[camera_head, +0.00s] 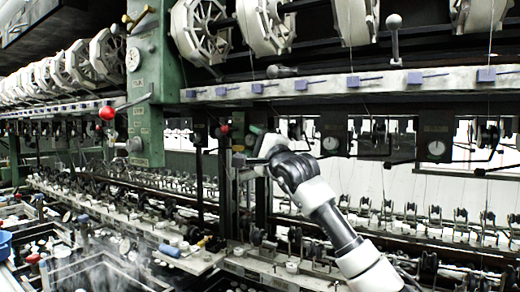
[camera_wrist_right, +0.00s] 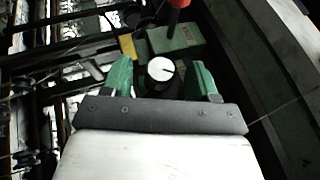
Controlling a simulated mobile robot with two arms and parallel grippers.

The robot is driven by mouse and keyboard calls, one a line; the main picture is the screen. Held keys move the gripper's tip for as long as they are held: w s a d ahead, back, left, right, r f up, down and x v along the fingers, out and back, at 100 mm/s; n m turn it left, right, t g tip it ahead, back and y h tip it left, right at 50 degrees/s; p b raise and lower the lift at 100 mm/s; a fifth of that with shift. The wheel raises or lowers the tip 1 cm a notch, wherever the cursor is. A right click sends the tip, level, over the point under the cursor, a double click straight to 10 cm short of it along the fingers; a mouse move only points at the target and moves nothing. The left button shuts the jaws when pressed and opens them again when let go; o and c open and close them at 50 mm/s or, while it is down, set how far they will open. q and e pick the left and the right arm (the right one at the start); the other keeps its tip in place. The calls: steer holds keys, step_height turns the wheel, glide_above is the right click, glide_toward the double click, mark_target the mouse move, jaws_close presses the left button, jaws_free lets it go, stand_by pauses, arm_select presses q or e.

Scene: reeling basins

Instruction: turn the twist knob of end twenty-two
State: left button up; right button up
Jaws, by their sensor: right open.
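A twist knob (camera_wrist_right: 161,69) with a black body and a white round face marked by a dark line shows in the right wrist view. No number is readable, so I cannot confirm it is end twenty-two. My right gripper (camera_wrist_right: 161,78) is open, with one green finger on each side of the knob. I cannot tell whether the fingers touch it. In the head view my right gripper (camera_head: 262,146) is at the machine front beside a dark upright post, and the knob is hidden there. My left gripper is not in view.
A green box (camera_wrist_right: 178,42) and a red-tipped rod (camera_wrist_right: 177,10) are close beyond the knob in the wrist view. In the head view, a green column (camera_head: 146,95) with a red ball (camera_head: 107,113) stands left. Reels (camera_head: 200,30) hang above; basins (camera_head: 95,272) lie lower left.

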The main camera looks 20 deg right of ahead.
steer(key=b+v, duration=0.4)
steer(key=v, duration=0.6)
steer(key=shift+s, duration=0.25)
steer(key=shift+f, duration=0.15)
